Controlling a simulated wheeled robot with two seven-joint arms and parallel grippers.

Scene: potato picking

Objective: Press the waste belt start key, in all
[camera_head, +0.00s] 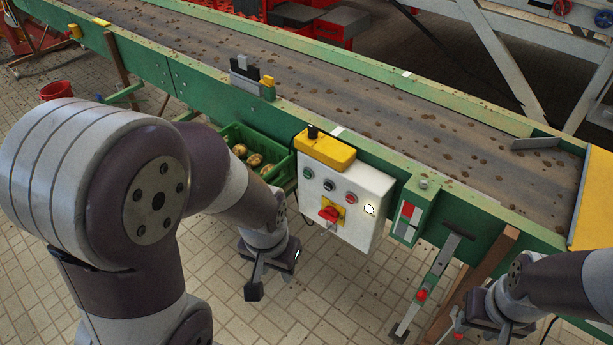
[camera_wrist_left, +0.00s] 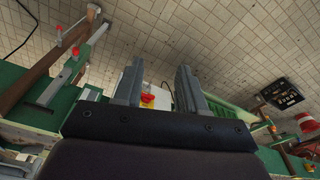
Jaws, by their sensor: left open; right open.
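A white control box (camera_head: 345,205) hangs on the green side of the belt. Its face has a green button (camera_head: 308,173), a dark button (camera_head: 329,184), a red button (camera_head: 350,198) and a red rotary switch (camera_head: 328,214) on a yellow plate. Key labels are too small to read. My left gripper (camera_head: 268,276) is open and empty, pointing down left of and below the box, apart from it. In the left wrist view its open fingers (camera_wrist_left: 158,88) stand before the partly hidden red-and-yellow switch (camera_wrist_left: 147,98). My right gripper (camera_head: 484,322) is at the lower right, open, partly hidden.
The conveyor belt (camera_head: 400,120) carries scattered brown lumps. A yellow housing (camera_head: 325,150) with a black knob sits above the box. A green crate (camera_head: 232,132) with potatoes stands left of it. A green post (camera_head: 440,262) with a red knob stands between the box and my right arm.

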